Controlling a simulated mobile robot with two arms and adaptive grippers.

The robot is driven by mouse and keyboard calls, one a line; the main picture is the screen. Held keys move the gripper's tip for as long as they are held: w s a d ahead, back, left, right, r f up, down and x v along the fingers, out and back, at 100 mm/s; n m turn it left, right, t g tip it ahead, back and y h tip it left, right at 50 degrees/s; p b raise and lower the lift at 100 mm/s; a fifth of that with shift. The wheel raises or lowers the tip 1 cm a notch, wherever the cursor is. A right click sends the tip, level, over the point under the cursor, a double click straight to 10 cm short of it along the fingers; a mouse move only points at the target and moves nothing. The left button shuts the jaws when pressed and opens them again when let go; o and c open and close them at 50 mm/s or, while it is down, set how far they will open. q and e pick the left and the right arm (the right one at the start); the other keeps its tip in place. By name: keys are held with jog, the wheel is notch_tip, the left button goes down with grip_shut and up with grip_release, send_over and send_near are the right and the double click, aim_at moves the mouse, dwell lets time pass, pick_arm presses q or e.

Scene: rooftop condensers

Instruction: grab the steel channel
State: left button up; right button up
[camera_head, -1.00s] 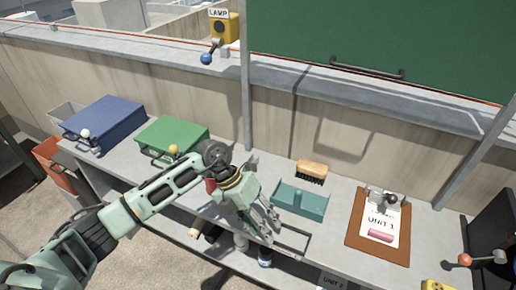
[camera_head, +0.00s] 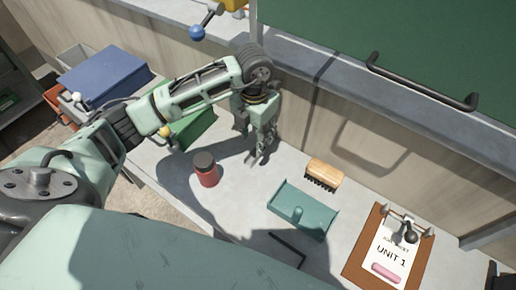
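I cannot make out a piece that is surely the steel channel. A dark angular outline (camera_head: 287,247) lies in shadow near the bench's front edge, and I cannot tell whether it is a part or an opening. My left gripper (camera_head: 256,159) points down over the back of the grey bench (camera_head: 236,203), by the wall. Its fingertips look slightly apart with nothing seen between them. It is behind and right of a red can with a dark lid (camera_head: 205,171), and left of a wood-backed brush (camera_head: 323,173). My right gripper is not in view.
A teal tray (camera_head: 301,207) lies in front of the brush. A brown clipboard (camera_head: 357,262) marked UNIT 1 is at right. Blue (camera_head: 104,77) and green (camera_head: 196,131) boxes stand at left, partly behind my arm. A green panel with a dark handle (camera_head: 422,82) is above.

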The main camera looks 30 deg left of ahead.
pick_arm(q)
jog(key=shift+s+f, duration=0.1)
jog(key=shift+f, duration=0.4)
notch_tip(320, 180, down, 4)
jog(key=shift+f+p, duration=0.25)
jog(key=shift+p, duration=0.85)
jog(key=shift+f, duration=0.3)
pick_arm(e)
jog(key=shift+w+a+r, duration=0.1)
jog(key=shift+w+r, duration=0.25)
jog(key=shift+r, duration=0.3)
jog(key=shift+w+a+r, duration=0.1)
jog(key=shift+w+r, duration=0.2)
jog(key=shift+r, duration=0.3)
pick_arm(q)
jog(key=shift+c, duration=0.5)
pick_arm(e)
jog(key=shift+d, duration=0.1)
pick_arm(q)
grip_shut()
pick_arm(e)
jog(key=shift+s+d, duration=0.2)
